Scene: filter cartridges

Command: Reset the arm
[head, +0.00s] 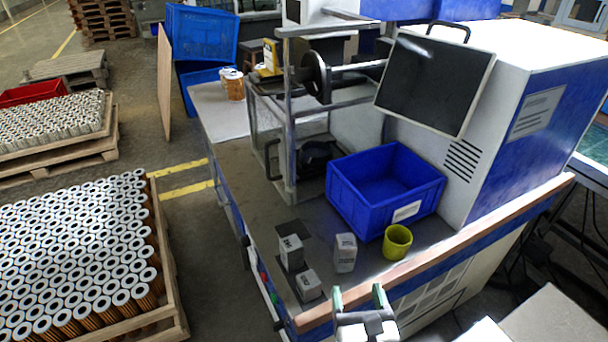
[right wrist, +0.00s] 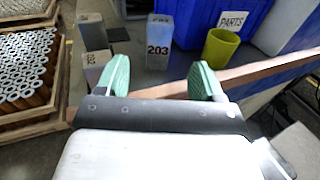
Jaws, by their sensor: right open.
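My right gripper (head: 358,296) is at the bottom of the head view, in front of the machine bench's wooden edge. Its two green-padded fingers stand apart with nothing between them; they also show in the right wrist view (right wrist: 162,82). The task names no object. Beyond the fingers, a grey box marked 203 (right wrist: 158,42) stands upright on the bench, apart from the gripper. It also shows in the head view (head: 345,253). My left gripper is not in the head view.
A blue parts bin (head: 352,215) and a yellow-green cup (head: 397,242) stand on the bench. Two more grey boxes (head: 291,252) (head: 308,285) stand to the left. The wooden bench edge (head: 450,237) lies just beyond my gripper. A pallet of filter cartridges (head: 80,250) is at left.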

